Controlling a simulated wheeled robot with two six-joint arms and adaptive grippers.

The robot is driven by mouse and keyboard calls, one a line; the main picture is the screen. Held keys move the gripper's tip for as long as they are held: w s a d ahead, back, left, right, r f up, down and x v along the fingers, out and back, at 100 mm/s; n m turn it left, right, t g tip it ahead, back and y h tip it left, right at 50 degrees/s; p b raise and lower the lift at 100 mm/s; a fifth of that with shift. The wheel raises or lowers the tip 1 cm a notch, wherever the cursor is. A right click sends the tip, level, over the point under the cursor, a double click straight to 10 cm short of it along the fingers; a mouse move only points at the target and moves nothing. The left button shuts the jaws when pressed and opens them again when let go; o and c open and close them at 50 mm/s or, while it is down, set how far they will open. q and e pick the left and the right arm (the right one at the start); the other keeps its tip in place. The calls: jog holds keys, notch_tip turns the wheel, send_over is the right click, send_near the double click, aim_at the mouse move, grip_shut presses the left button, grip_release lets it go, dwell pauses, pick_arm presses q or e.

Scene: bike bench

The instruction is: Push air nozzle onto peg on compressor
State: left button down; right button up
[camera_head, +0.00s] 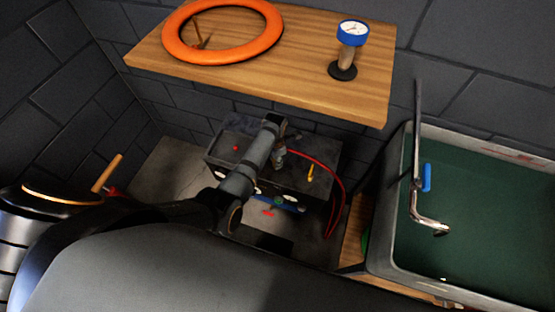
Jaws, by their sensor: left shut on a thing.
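The compressor (222,158) is a dark grey box on the floor below the wooden shelf. My left gripper (279,148) is over its top, shut on the air nozzle (279,158), which is small and mostly hidden by the gripper and arm. A red hose (328,172) curves from beside the nozzle over the compressor's right side and down. A short yellow peg (310,172) stands on the compressor top, right of the gripper and apart from it. Whether the nozzle touches the compressor is unclear. My right gripper is out of view.
A wooden shelf (290,85) overhangs the back, with an orange ring (177,48) and a blue-rimmed gauge (352,33) on it. A sink with green water (490,215) and a faucet (417,170) stands right. A wooden handle (107,173) shows at left.

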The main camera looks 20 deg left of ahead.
pick_arm(q)
jog(key=shift+f+b, duration=0.35)
jog(key=shift+f, duration=0.2)
jog(key=c, duration=1.1)
grip_release()
jog(key=shift+o, duration=0.6)
jog(key=shift+r, duration=0.35)
notch_tip(320, 180, up, 7)
jog(key=shift+r, duration=0.1)
jog(key=shift+s, duration=0.1)
